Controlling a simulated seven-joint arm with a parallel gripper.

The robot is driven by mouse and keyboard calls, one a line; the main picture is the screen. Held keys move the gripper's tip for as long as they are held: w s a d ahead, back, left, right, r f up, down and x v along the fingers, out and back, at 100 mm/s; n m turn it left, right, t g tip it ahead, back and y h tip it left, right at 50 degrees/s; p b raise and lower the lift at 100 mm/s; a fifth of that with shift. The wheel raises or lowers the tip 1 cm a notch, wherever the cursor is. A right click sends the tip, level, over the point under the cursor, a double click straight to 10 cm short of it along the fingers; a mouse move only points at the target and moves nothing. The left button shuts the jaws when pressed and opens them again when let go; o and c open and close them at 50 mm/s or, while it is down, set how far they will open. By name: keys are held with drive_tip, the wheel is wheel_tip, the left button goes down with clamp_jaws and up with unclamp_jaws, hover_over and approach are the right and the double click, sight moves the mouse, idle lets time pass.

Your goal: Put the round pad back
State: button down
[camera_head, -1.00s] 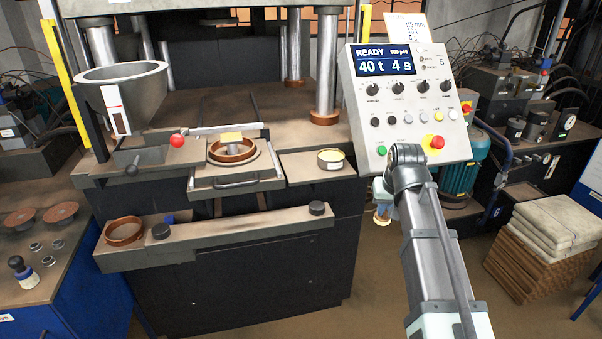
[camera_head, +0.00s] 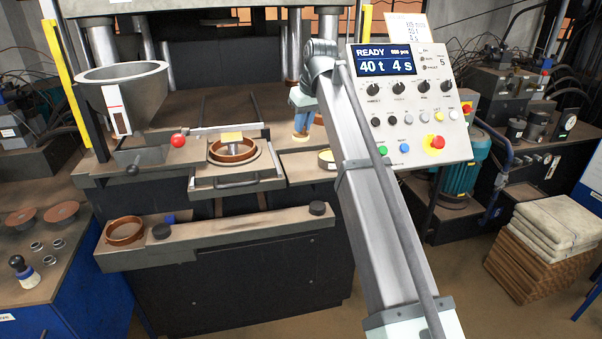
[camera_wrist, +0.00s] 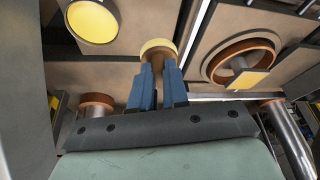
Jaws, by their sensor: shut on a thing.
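A round pad (camera_wrist: 157,44) with a cream-yellow face and a brown body is between the blue fingers of my gripper (camera_wrist: 161,72) in the wrist view. My gripper (camera_head: 301,122) is shut on it and holds it above the right part of the press table, near the columns. A round dark tin with a yellow inside (camera_wrist: 92,22) lies on the shelf plate, left of the pad in the wrist view. In the head view the tin (camera_head: 325,158) is partly hidden behind my arm. The pad is apart from the tin.
A brown ring mould with a central post (camera_head: 232,152) sits on the sliding tray left of the tin. A control panel (camera_head: 410,105) stands right of my arm. A metal hopper (camera_head: 120,90) and press columns rise around the table. The front ledge (camera_head: 240,232) holds another brown ring.

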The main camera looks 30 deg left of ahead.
drive_tip(key=shift+s+d+f+n, duration=0.2)
drive_tip(key=shift+s+d+n, duration=0.1)
drive_tip(key=shift+n, duration=0.1)
drive_tip(key=shift+f+g, duration=0.3)
drive_tip(key=shift+f, duration=4.7)
drive_tip(key=shift+f, duration=0.15)
drive_tip(key=c, duration=1.1)
unclamp_jaws()
drive_tip(key=v, duration=1.2)
